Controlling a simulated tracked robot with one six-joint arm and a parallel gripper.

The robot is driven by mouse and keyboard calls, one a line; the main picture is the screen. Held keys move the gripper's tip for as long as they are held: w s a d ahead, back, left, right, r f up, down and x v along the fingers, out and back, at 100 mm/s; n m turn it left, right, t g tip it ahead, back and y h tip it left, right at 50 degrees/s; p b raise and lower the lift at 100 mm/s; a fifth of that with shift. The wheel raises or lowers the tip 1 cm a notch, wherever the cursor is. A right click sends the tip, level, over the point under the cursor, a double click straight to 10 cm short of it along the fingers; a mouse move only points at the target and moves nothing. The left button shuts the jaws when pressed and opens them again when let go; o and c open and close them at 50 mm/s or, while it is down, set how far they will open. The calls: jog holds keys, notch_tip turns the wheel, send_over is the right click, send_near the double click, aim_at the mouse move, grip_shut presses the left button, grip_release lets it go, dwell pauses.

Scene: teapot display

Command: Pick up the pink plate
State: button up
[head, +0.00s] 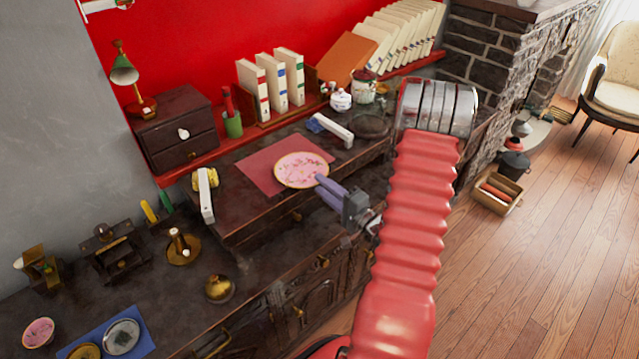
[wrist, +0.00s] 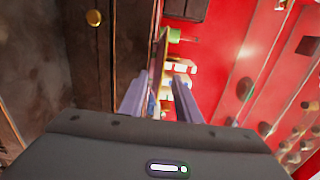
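A round pink plate (head: 301,169) with a pale rim lies on a red mat (head: 262,178) on the dark desk, in the middle of the head view. My gripper (head: 322,186) is at the plate's right edge, its upper fingertip overlapping the rim in the picture. In the wrist view the two fingers of my gripper (wrist: 160,97) are apart, with a thin edge, seemingly the plate's, running between them. I cannot tell whether either finger touches it. A smaller pink dish (head: 38,332) is at the bottom left of the head view.
Brass items (head: 180,246) and a blue mat (head: 135,349) are at lower left. Open wooden floor lies right.

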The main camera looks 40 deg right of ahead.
jog(key=shift+w, duration=0.5)
grip_shut()
dwell(0.4)
dwell(0.7)
notch_tip(320, 180, up, 3)
jog(key=shift+f, duration=0.2)
jog(key=shift+s, duration=0.1)
jog(key=s+r, duration=0.2)
jog(key=s, duration=0.5)
jog(key=s+r, duration=0.3)
jog(key=s, duration=0.4)
jog(key=shift+d, duration=0.2)
dwell(0.3)
